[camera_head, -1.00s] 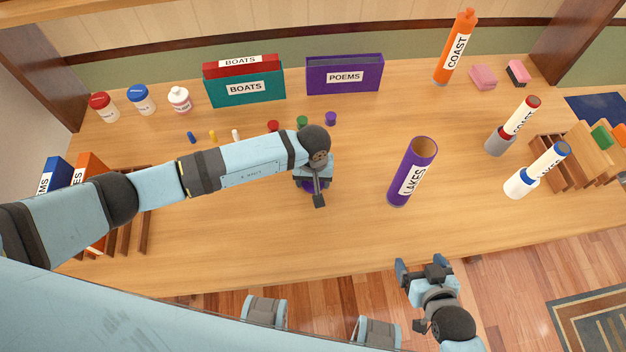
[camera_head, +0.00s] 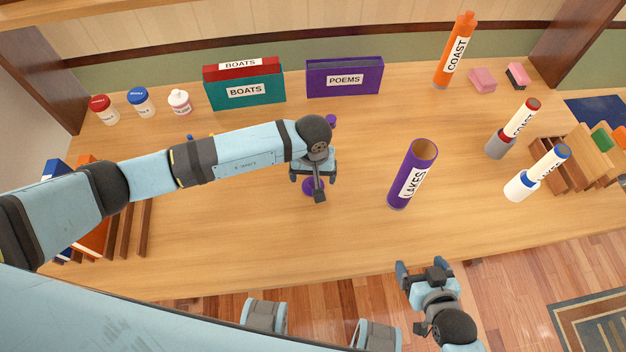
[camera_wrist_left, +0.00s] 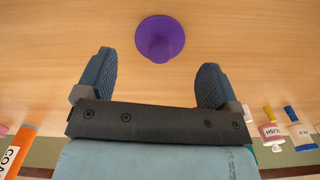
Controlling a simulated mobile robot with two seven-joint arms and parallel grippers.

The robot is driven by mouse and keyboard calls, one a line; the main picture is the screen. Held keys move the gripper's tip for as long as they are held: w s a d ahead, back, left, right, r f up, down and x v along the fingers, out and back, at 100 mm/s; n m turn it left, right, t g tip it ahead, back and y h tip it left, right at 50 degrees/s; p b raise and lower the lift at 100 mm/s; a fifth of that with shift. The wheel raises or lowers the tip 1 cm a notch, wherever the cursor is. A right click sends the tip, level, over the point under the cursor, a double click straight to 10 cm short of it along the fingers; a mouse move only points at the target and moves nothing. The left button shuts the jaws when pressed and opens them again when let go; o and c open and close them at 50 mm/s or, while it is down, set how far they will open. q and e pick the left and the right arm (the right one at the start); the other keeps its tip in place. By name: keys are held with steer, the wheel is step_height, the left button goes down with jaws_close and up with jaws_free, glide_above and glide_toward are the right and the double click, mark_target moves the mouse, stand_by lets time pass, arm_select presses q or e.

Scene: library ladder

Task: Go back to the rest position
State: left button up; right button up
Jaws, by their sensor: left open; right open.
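My left gripper (camera_head: 314,178) is open and empty above the middle of the table. In the left wrist view its two fingers (camera_wrist_left: 152,85) stand apart with nothing between them. A purple round piece with a narrower stem (camera_wrist_left: 160,38) lies on the table just beyond the fingertips; it also shows partly behind the gripper in the head view (camera_head: 309,189). My right gripper (camera_head: 424,268) is open and empty at the front edge of the table, to the lower right.
A purple LAKES tube (camera_head: 411,175) stands upright, open-topped, right of my left gripper. BOATS (camera_head: 246,90) and POEMS (camera_head: 344,77) boxes stand behind, with an orange COAST tube (camera_head: 455,52). White tubes in holders and a wooden rack (camera_head: 583,156) are at right. The front middle is clear.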

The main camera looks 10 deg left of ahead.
arm_select(q)
step_height(320, 180, up, 8)
steer(key=shift+b, duration=0.45)
steer(key=shift+r, duration=0.1)
